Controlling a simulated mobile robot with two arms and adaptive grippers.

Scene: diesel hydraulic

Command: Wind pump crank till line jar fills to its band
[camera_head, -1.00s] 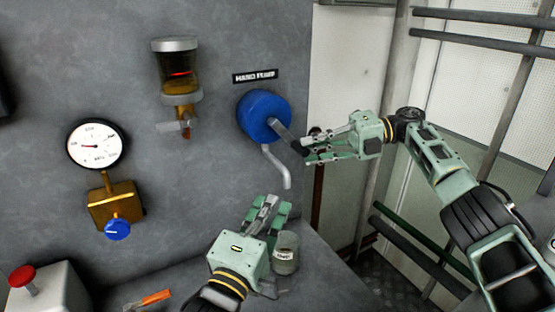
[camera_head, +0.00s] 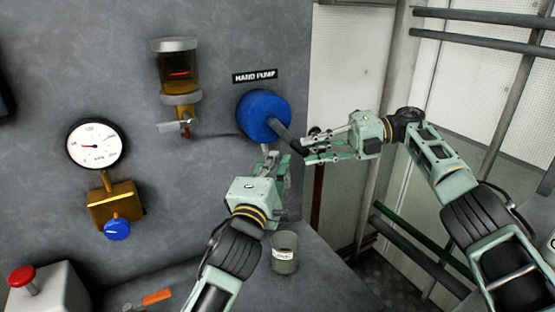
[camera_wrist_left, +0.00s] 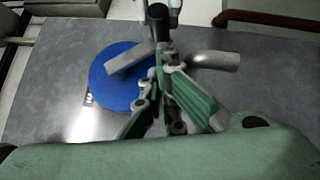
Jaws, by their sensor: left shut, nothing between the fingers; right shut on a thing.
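The hand pump is a blue disc (camera_head: 263,115) on the grey panel, with a grey crank arm (camera_head: 283,133) ending in a dark handle. My right gripper (camera_head: 305,151) is shut on the handle, coming from the right. My left gripper (camera_head: 272,155) is shut and empty just below the disc, in front of the spout. The left wrist view shows the disc (camera_wrist_left: 120,85), the spout (camera_wrist_left: 215,60) and my left fingers (camera_wrist_left: 172,90). The line jar (camera_head: 178,70) hangs on the panel at upper left, with a red band and amber liquid low down; its exact level is unclear.
A labelled glass cup (camera_head: 285,254) stands on the bench below the pump. A gauge (camera_head: 95,145) with a brass valve block (camera_head: 114,203) is at left. A red button box (camera_head: 45,290) and an orange-handled tool (camera_head: 150,299) are at lower left. Pipes and rails (camera_head: 480,20) line the right.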

